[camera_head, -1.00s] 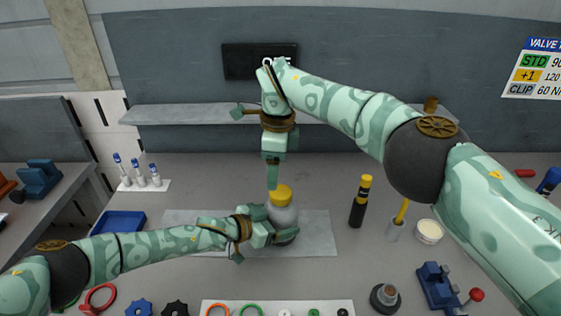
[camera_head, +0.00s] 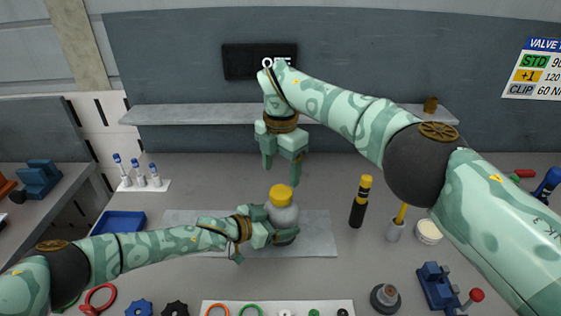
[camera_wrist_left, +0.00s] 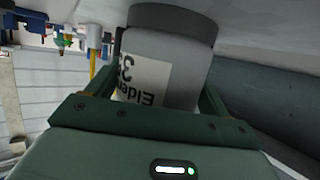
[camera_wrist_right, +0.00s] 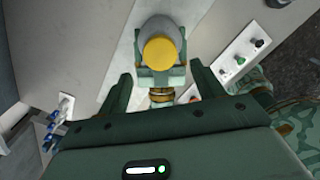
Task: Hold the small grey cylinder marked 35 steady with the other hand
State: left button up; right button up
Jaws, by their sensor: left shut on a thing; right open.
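The small grey cylinder (camera_head: 285,218) stands upright on a light grey mat (camera_head: 318,240) and has a yellow cap (camera_head: 281,196) on top. In the left wrist view the grey cylinder (camera_wrist_left: 170,50) shows a white label with 35 and part of a word, seen upside down. My left gripper (camera_head: 272,226) is shut around its body from the left. My right gripper (camera_head: 283,178) is open and empty above the cap, pointing down. In the right wrist view the yellow cap (camera_wrist_right: 161,54) lies beyond the open fingers, apart from them.
A black bottle with a yellow top (camera_head: 360,202) and a grey holder with a yellow tool (camera_head: 396,228) stand to the right. A white tub (camera_head: 429,231) is beside them. A blue tray (camera_head: 118,223) and a rack of vials (camera_head: 143,184) are at left. A white board (camera_head: 210,305) lies in front.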

aim_at(281, 191)
pick_arm(q)
jog(key=shift+s+f, duration=0.15)
jog(key=shift+f, duration=0.1)
pick_arm(e)
notch_tip(281, 191, down, 7)
jog(key=shift+r, duration=0.15)
jog(key=shift+c, duration=0.4)
jog(key=c, duration=0.9)
jog(key=n, duration=0.5)
pick_arm(q)
jog(key=shift+d, duration=0.1)
pick_arm(e)
jog(key=n, duration=0.4)
jog(key=shift+n, duration=0.3)
jog(key=shift+r, duration=0.1)
jog(key=shift+r, duration=0.15)
jog(key=shift+r, duration=0.9)
